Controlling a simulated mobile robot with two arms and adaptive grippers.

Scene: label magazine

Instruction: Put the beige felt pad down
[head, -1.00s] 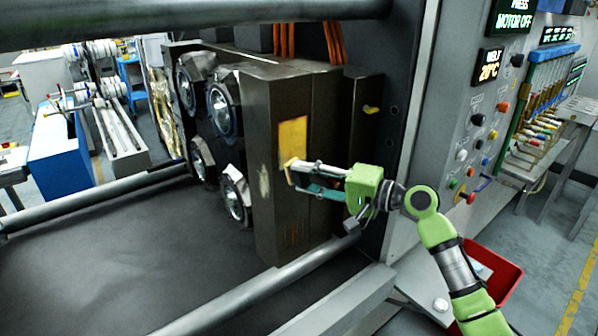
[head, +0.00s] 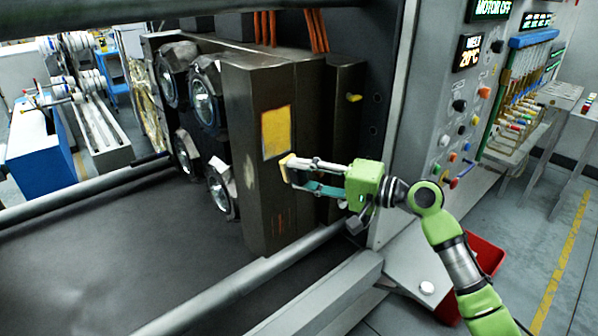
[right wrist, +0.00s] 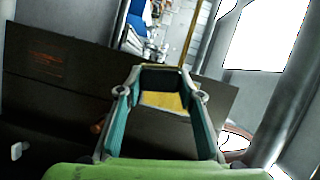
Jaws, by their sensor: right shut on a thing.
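My right gripper (head: 290,168) is shut on the beige felt pad (head: 286,160), a small pale piece at its fingertips. The gripper points left, at the lower right corner of a yellow label (head: 276,132) on the dark mould block (head: 246,190). I cannot tell the gap between pad and block. In the right wrist view the gripper (right wrist: 162,72) shows both fingers closing in at the far end, with the yellow label (right wrist: 163,101) seen between them. My left gripper is not in view.
Steel tie bars (head: 255,275) run past the block, above a dark bed (head: 110,270). A grey control panel (head: 455,120) with buttons stands to the right. A red bin (head: 486,252) sits on the floor behind my right arm.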

